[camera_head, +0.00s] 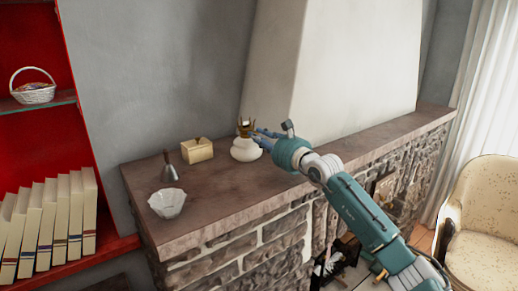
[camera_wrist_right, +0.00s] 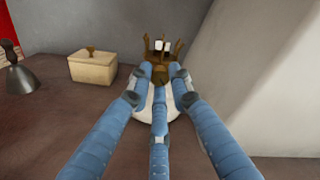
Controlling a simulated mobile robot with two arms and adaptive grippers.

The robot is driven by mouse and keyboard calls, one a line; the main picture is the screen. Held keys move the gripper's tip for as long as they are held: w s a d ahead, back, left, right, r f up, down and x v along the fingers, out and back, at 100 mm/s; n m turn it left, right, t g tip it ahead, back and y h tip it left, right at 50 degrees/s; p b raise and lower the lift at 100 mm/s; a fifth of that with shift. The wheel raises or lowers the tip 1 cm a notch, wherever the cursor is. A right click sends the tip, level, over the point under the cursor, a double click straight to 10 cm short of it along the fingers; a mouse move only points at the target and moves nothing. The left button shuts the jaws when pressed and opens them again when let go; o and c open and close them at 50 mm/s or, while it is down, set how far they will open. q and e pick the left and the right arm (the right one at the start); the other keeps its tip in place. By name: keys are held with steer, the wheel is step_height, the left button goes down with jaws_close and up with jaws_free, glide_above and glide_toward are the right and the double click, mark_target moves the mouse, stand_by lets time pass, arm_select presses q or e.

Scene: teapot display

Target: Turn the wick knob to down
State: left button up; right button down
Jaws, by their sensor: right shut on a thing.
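An oil lamp with a white round base (camera_head: 245,151) and a brass burner (camera_head: 245,127) stands upright on the stone mantel (camera_head: 225,187). In the right wrist view the brass burner (camera_wrist_right: 157,48) rises above the fingers, and the white base (camera_wrist_right: 146,110) is partly hidden behind them. My right gripper (camera_head: 260,135) reaches in from the right to the burner. In the right wrist view its blue fingers (camera_wrist_right: 160,78) close together at the front of the burner. My left gripper is not in view.
A pale chimney breast (camera_head: 350,70) rises behind. The mantel right of the lamp is clear.

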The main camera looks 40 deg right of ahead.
steer(key=n+b, duration=0.2)
steer(key=b, duration=0.1)
steer(key=n+b, duration=0.5)
steer(key=b, duration=0.2)
steer(key=shift+f, duration=0.4)
steer(key=shift+r+n+b, duration=0.1)
steer(key=shift+n+b, duration=0.55)
steer(key=shift+n, duration=0.45)
steer(key=n, duration=0.2)
steer(key=shift+r+n+b, duration=0.1)
steer(key=shift+n+b, duration=0.25)
steer(key=shift+n, duration=0.05)
steer(key=n, duration=0.3)
steer(key=shift+n, duration=0.3)
steer(key=n, duration=0.4)
steer(key=shift+r+n+p, duration=0.1)
steer(key=shift+n+p, duration=0.2)
steer(key=shift+p, duration=0.1)
steer(key=n+p, duration=0.1)
steer(key=n, duration=0.3)
steer(key=shift+n+p, duration=0.5)
steer(key=shift+n, duration=1.6)
